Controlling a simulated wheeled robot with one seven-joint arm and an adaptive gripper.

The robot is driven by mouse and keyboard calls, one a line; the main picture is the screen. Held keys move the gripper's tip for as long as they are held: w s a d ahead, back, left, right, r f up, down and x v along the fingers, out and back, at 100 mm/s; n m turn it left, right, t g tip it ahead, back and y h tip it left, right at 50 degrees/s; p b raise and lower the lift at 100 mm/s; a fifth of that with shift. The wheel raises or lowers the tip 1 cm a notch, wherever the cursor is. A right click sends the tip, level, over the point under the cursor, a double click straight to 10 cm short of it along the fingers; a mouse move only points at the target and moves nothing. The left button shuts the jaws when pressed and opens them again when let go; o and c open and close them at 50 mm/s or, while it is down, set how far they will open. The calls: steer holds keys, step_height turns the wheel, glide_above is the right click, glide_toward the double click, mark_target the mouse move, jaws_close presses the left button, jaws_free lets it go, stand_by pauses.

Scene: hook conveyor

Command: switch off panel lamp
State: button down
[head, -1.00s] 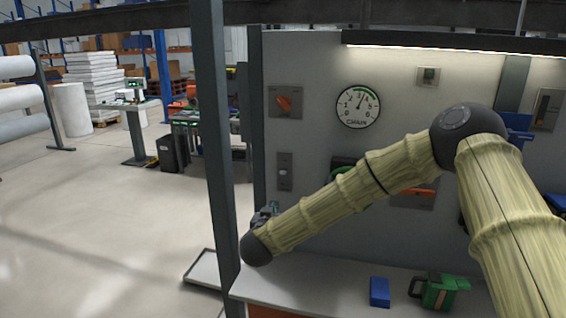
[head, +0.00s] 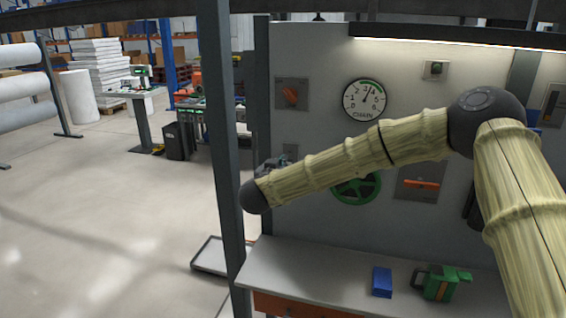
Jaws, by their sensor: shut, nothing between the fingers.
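A lit strip lamp (head: 450,43) glows along the top of the grey panel (head: 320,60). A small grey switch plate (head: 291,152) is on the panel's left side, below the orange rotary knob (head: 291,94); its lower part is hidden by my arm. My gripper (head: 271,164) is a dark shape just left of the plate, mostly hidden behind my arm's end. It is shut and empty. I cannot tell whether it touches the plate, nor which way the switch is set.
The panel also bears a chain gauge (head: 364,100), a green button (head: 435,70), a green handwheel (head: 356,192) and an orange handle (head: 421,184). A dark post (head: 219,130) stands left.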

steer(key=p+x, duration=0.3)
steer(key=x, duration=0.5)
